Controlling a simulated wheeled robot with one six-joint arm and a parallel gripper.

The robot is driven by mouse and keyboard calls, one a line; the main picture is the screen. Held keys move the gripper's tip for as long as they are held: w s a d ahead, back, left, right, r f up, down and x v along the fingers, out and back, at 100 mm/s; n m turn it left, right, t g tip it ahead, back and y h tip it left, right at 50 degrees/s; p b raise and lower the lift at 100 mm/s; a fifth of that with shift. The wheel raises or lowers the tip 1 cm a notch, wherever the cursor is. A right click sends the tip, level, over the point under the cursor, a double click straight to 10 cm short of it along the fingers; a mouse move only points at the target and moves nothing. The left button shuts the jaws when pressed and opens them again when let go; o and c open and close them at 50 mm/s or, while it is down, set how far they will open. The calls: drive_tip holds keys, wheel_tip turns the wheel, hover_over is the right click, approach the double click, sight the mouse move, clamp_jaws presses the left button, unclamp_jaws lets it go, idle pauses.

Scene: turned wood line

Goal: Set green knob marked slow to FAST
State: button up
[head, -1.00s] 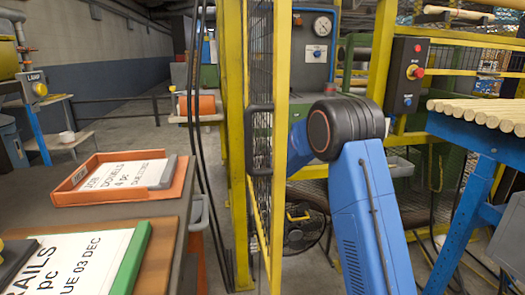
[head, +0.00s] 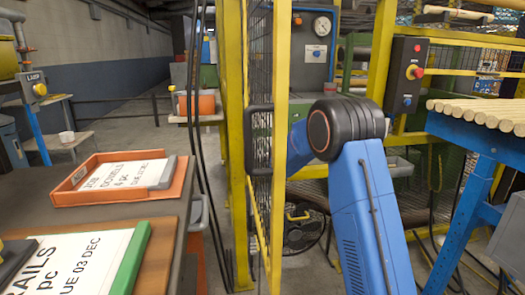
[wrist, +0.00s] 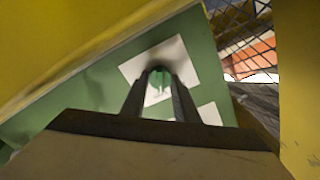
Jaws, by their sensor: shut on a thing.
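In the wrist view, a small green knob (wrist: 160,79) stands on a white plate (wrist: 139,69) fixed to a green panel (wrist: 85,106). My gripper (wrist: 160,76) has its two dark fingers closed on the knob, one on each side. A pale mark shows on the knob's face, but it is too small to read. The plate's lettering cannot be made out, so I cannot tell which setting the knob points to. In the head view, the knob and my gripper are hidden behind my blue arm and the yellow guard frame (head: 281,120).
In the wrist view, yellow surfaces border the panel at left and right, with wire mesh (wrist: 240,22) at upper right. In the head view, an orange tray (head: 64,199) lies on the left bench, and a blue stand (head: 477,160) bears wooden rods at right.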

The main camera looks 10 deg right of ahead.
drive_tip(key=shift+m, duration=0.6)
drive_tip(key=o, duration=1.1)
drive_tip(key=shift+d, duration=0.1)
drive_tip(key=shift+c, duration=0.2)
drive_tip(key=shift+s, duration=0.1)
drive_tip(key=s, duration=1.7)
drive_tip(key=shift+s, duration=0.15)
